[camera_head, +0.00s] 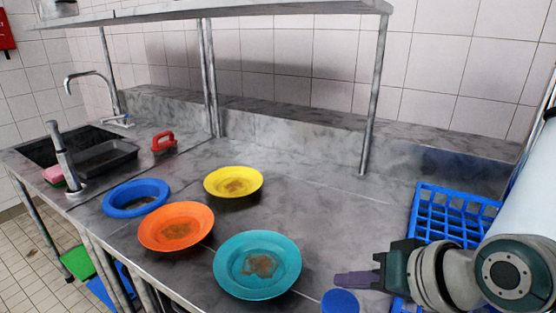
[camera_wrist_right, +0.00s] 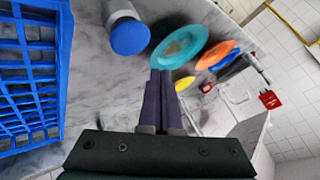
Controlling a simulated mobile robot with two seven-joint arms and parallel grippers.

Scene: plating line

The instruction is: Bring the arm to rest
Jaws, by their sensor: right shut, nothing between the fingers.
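My right gripper (camera_head: 357,280) is over the right side of the steel counter (camera_head: 330,215), with its fingers together and empty. It also shows in the right wrist view (camera_wrist_right: 160,75), its dark fingers side by side. The right arm comes in from the right edge, in front of the blue rack. A teal plate (camera_head: 258,265) with a brown smear lies left of the fingertips, apart from them. A blue-topped cylinder (camera_head: 340,301) stands just below the fingers in the head view; the wrist view shows its blue top and pale side (camera_wrist_right: 130,36). My left gripper is in neither view.
An orange plate (camera_head: 176,227), a yellow plate (camera_head: 233,181) and a blue dish (camera_head: 136,198) stand left on the counter. The blue rack (camera_head: 455,205) is at right. A sink (camera_head: 75,150), tap and red-handled item (camera_head: 163,141) are far left. Posts carry an overhead shelf (camera_head: 230,10). The counter's middle back is clear.

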